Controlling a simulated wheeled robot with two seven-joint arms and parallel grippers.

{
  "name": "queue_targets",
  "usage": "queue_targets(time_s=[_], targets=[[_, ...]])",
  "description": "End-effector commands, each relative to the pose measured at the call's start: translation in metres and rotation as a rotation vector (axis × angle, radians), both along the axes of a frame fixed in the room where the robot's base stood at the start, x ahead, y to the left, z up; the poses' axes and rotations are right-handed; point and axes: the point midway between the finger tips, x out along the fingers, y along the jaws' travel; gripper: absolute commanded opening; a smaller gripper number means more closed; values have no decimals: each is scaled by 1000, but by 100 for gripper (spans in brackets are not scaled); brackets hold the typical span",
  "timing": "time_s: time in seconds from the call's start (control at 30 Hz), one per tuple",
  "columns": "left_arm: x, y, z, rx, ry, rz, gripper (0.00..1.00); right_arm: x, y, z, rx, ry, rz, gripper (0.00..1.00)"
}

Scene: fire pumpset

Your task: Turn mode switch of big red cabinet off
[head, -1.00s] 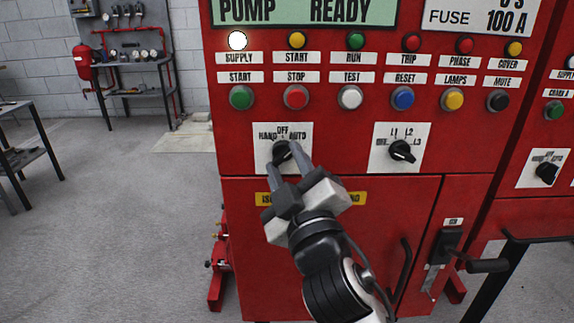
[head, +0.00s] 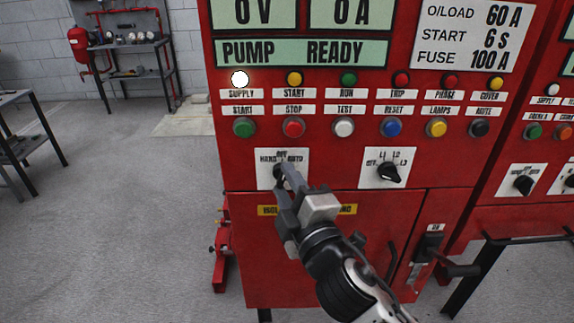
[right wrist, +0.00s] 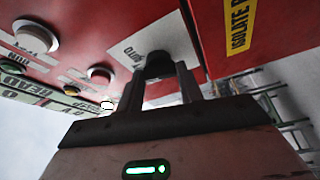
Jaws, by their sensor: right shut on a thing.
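The big red cabinet (head: 240,220) stands in front of me. Its mode switch (right wrist: 158,64) is a black knob on a white plate (head: 299,168) marked HAND, OFF and AUTO. In the head view my right gripper (head: 283,174) reaches up to this plate and covers most of the knob, so its pointer direction cannot be told. In the right wrist view the two fingers (right wrist: 160,84) stand on either side of the black knob, shut on it. My left gripper is not in view.
A second black selector (head: 390,173), marked L1, L2, L3, sits to the right. A row of coloured buttons, including a red one (head: 293,128), is above. A black lever handle (head: 460,270) sticks out at lower right. Open floor (head: 120,230) lies to the left.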

Motion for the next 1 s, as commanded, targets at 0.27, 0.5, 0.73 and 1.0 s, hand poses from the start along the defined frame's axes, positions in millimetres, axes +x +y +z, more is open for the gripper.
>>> queue_targets(time_s=[0.27, 0.5, 0.73, 1.0], targets=[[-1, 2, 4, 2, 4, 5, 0, 1, -1, 3, -177, -5, -1, 14], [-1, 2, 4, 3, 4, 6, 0, 1, -1, 3, -257, -4, -1, 14], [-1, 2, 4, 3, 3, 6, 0, 0, -1, 3, -279, -3, -2, 14], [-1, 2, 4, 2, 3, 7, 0, 1, -1, 3, -278, -2, -2, 14]])
